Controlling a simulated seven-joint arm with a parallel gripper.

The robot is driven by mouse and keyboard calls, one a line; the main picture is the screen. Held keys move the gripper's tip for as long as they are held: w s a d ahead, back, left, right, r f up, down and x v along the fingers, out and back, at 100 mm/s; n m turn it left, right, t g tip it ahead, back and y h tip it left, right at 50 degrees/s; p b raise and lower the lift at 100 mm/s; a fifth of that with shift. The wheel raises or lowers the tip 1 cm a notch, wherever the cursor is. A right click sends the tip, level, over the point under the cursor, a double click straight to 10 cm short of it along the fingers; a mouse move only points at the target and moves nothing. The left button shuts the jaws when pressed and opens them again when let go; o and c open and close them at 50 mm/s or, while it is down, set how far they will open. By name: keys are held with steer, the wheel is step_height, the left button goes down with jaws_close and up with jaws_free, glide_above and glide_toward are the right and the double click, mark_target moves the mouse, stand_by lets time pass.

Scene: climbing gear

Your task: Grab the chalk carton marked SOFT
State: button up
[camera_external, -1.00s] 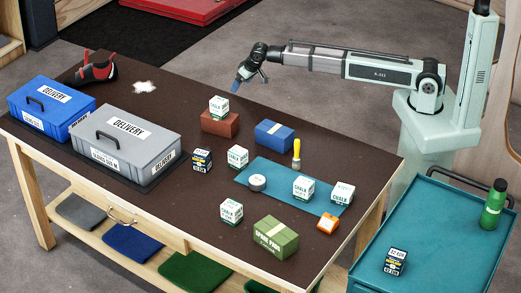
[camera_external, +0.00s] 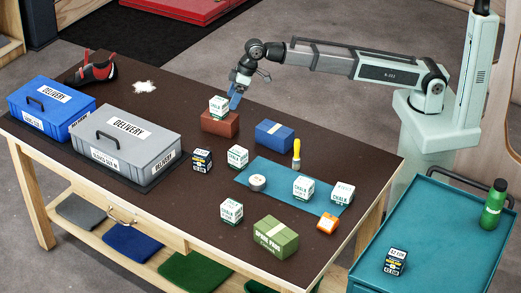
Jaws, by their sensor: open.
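Several white chalk cartons with green trim are in view. One carton (camera_external: 218,106) stands on a reddish-brown brick (camera_external: 220,124). Another carton (camera_external: 237,157) and a lower carton (camera_external: 231,210) stand on the brown tabletop. Two more, a carton (camera_external: 303,189) and a carton (camera_external: 342,194), stand on or at the edge of the teal mat (camera_external: 268,196). The small print is too small to tell which is marked SOFT. My gripper (camera_external: 234,102) is open, fingers pointing down, close to the right side of the carton on the brick. I cannot tell whether it touches or surrounds that carton.
A blue box (camera_external: 275,134), yellow-handled tool (camera_external: 296,154), tape roll (camera_external: 257,183), dark carton (camera_external: 202,160), orange box (camera_external: 327,223) and green box (camera_external: 276,237) stand around the cartons. A grey case (camera_external: 125,140) and blue case (camera_external: 50,107) fill the left. Bare tabletop lies behind the brick.

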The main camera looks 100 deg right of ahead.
steer(key=s+a+n+g, duration=0.1)
steer(key=s+a+n, duration=0.2)
steer(key=a, duration=0.8)
steer(key=s+a+n+g, duration=0.2)
steer(key=s+a+n, duration=0.1)
steer(key=a, duration=0.8)
steer(key=n+g, duration=0.2)
steer(key=n, duration=0.3)
glide_above(305, 181)
steer(key=shift+h, duration=0.3)
step_height(305, 181, down, 8)
steer(key=shift+d+f, duration=0.1)
steer(key=shift+w+f, duration=0.15)
steer(key=shift+f, duration=2.7)
steer(key=shift+c, duration=0.2)
steer(key=c, duration=1.1)
